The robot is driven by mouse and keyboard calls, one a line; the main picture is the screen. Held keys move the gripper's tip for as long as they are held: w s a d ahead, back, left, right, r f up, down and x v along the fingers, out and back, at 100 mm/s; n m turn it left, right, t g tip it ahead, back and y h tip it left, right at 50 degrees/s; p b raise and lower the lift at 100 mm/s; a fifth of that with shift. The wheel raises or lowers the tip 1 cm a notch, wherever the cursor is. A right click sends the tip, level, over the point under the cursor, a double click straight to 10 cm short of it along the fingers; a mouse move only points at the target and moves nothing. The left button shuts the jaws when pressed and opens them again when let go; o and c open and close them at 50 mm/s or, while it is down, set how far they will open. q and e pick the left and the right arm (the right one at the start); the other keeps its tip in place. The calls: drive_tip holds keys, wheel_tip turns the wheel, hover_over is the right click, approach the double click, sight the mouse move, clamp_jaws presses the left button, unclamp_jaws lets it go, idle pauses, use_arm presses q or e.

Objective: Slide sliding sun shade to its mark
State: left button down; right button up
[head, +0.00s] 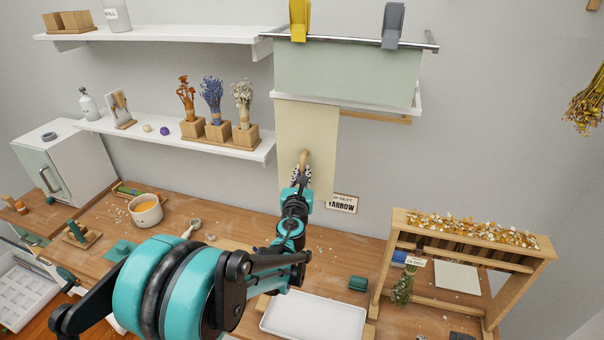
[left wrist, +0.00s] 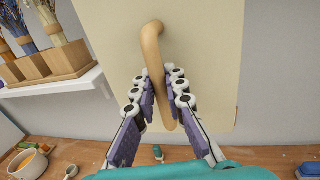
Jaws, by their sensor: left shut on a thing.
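The sliding sun shade is a flat cream panel (head: 308,125) hanging upright against the wall under the white shelf with the pale green panel. It fills the middle of the left wrist view (left wrist: 210,70). A curved wooden handle (head: 304,158) stands out from its lower part and shows large in the left wrist view (left wrist: 153,55). My left gripper (head: 300,177) is shut on this handle, with a purple-padded finger on each side in the left wrist view (left wrist: 160,98). I cannot make out a mark for the shade. My right gripper is not in view.
A small lettered sign (head: 342,204) is on the wall just right of the shade's lower edge. Left of it, a white shelf (head: 180,143) holds dried flowers in wooden blocks (head: 219,131). Below are the wooden bench, a white tray (head: 314,319) and a wooden rack (head: 545,249).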

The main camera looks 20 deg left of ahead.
use_arm(q)
drive_tip(key=d+b, duration=0.2)
drive_tip(key=d, duration=1.7)
drive_tip(key=shift+s, duration=0.35)
drive_tip(key=shift+d, duration=0.1)
drive_tip(key=c, duration=1.6)
unclamp_jaws()
drive_tip(key=shift+d, duration=0.1)
drive_tip(key=shift+o, duration=0.2)
drive_tip(key=shift+d, duration=0.15)
